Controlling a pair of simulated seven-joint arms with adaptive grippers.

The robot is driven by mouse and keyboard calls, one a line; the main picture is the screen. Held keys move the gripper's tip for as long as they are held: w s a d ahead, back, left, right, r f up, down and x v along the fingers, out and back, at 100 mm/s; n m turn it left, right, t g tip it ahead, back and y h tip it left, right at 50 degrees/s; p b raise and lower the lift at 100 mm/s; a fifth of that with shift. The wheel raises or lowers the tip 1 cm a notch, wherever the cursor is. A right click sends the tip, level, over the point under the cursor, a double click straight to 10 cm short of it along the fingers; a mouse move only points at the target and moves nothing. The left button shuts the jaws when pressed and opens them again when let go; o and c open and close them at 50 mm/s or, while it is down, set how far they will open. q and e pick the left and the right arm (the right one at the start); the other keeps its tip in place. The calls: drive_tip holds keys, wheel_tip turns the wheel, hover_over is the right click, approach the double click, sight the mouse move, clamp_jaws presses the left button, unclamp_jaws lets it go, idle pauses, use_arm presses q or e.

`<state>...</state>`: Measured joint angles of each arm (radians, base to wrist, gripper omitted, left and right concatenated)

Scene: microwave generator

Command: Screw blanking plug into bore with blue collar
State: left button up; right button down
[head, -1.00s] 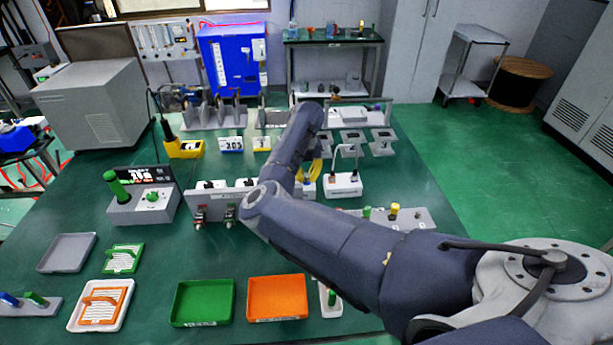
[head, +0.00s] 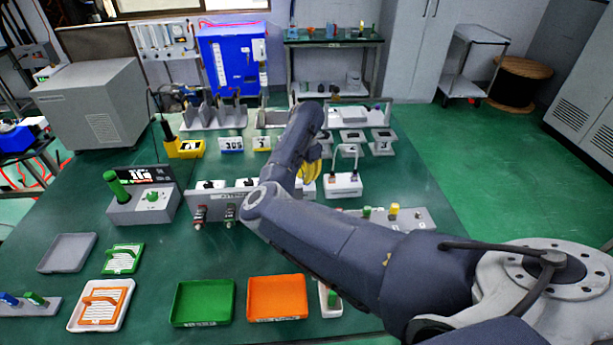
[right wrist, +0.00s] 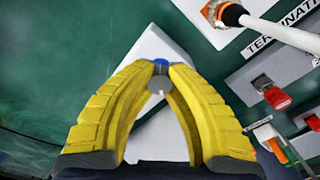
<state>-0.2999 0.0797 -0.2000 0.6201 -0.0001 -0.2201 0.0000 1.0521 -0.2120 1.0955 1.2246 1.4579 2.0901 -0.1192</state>
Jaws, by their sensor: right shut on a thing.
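My right gripper (right wrist: 160,72) shows in the right wrist view with its two yellow fingers converging at the tips. They are shut on a small grey round piece (right wrist: 157,86), likely the blanking plug. A blue ring or patch (right wrist: 160,63), likely the blue collar, shows right at the fingertips, over a white block (right wrist: 160,42). I cannot tell how deep the plug sits in the bore, as the fingers hide the contact. In the head view the yellow fingers (head: 312,172) show partly behind my right arm. My left gripper is not in view.
A grey panel (right wrist: 265,75) with red-capped fittings stands close to the right of the fingers in the right wrist view. In the head view, a white box (head: 343,186) stands right of the fingers. A green tray (head: 203,320) and an orange tray (head: 277,317) lie in front.

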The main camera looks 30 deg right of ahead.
drive_tip(key=m, duration=0.5)
drive_tip(key=shift+m, duration=0.3)
drive_tip(key=m, duration=0.4)
drive_tip(key=shift+m, duration=0.3)
drive_tip(key=c, duration=1.2)
unclamp_jaws()
drive_tip(key=shift+o, duration=0.2)
drive_tip(key=shift+r, duration=0.1)
wheel_tip(320, 180, up, 12)
